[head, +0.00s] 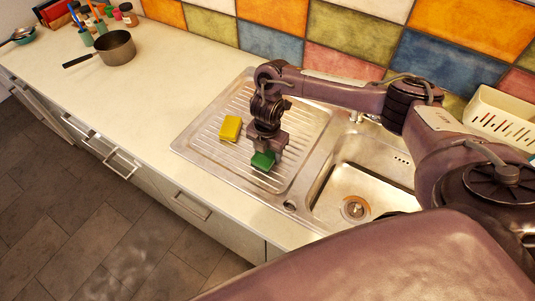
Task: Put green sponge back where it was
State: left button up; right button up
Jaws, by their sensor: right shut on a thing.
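The green sponge (263,160) is at the ribbed steel drainboard (206,128), left of the sink basin. My right gripper (264,150) points down from above and is shut on the sponge. The gripper hides the sponge's upper part. I cannot tell whether the sponge touches the drainboard or hangs just above it. My left gripper is not in view.
A yellow sponge (231,128) lies on the drainboard just left of my right gripper. The sink basin (372,183) is empty. A cream slotted rack (502,114) stands at the right. A saucepan (116,47) is far left; the counter (165,75) between is clear.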

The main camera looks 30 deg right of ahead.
jog(key=shift+f, duration=0.75)
jog(key=shift+f, duration=0.2)
jog(key=o, duration=1)
jog(key=shift+c, duration=0.2)
jog(key=shift+r, duration=0.15)
